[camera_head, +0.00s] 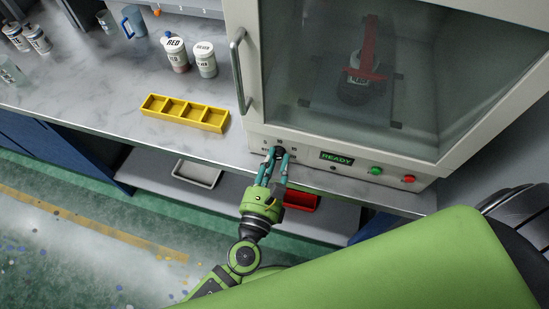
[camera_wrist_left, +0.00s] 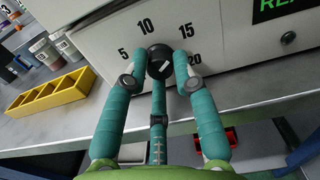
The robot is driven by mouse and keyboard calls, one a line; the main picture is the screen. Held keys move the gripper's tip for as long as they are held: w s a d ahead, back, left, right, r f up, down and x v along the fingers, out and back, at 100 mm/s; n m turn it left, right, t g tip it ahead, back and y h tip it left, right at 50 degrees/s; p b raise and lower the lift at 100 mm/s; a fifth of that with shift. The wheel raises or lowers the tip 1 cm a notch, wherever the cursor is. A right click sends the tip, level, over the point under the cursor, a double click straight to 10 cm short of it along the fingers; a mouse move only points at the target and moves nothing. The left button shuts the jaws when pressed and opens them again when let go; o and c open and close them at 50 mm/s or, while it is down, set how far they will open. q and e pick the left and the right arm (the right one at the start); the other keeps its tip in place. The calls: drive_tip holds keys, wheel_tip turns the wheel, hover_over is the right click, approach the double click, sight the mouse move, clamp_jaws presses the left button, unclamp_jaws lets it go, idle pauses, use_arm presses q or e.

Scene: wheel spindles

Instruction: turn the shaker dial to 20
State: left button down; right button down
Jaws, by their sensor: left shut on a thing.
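The shaker (camera_head: 248,133) is a pale cabinet with a glass door. Its black dial (camera_wrist_left: 160,60) is on the front panel, with the numbers 5, 10, 15 and 20 printed around it. A white mark shows on the dial, but I cannot tell which number it points to. My left gripper (camera_head: 277,153) has teal fingers and is shut on the dial. In the left wrist view two fingertips touch the dial's sides and a third finger is below it. In the head view the fingers partly hide the dial. My right gripper is out of view.
The panel has a READY display (camera_head: 337,158), a green button (camera_head: 376,171) and a red button (camera_head: 409,179). The door handle (camera_head: 238,70) is above left of the dial. A yellow divided tray (camera_head: 186,112) and white jars (camera_head: 205,60) stand on the bench. A red bin (camera_head: 302,201) is below.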

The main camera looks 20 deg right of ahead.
use_arm(q)
drive_tip(key=m, duration=0.2)
drive_tip(key=m+p, duration=0.1)
drive_tip(key=shift+s+f+m, duration=0.1)
drive_tip(key=shift+f+m, duration=0.1)
drive_tip(key=shift+m, duration=0.2)
drive_tip(key=m+p, duration=0.2)
drive_tip(key=m, duration=0.1)
drive_tip(key=shift+a+m, duration=0.1)
drive_tip(key=shift+m, duration=0.2)
drive_tip(key=m+p, duration=0.1)
drive_tip(key=m, duration=0.3)
drive_tip(key=shift+p, duration=0.35)
drive_tip(key=shift+a+m+p, duration=0.1)
drive_tip(key=shift+m+p, duration=0.2)
drive_tip(key=shift+m, duration=0.5)
drive_tip(key=shift+f, duration=0.1)
drive_tip(key=c, duration=1)
unclamp_jaws()
drive_tip(key=shift+w, duration=0.25)
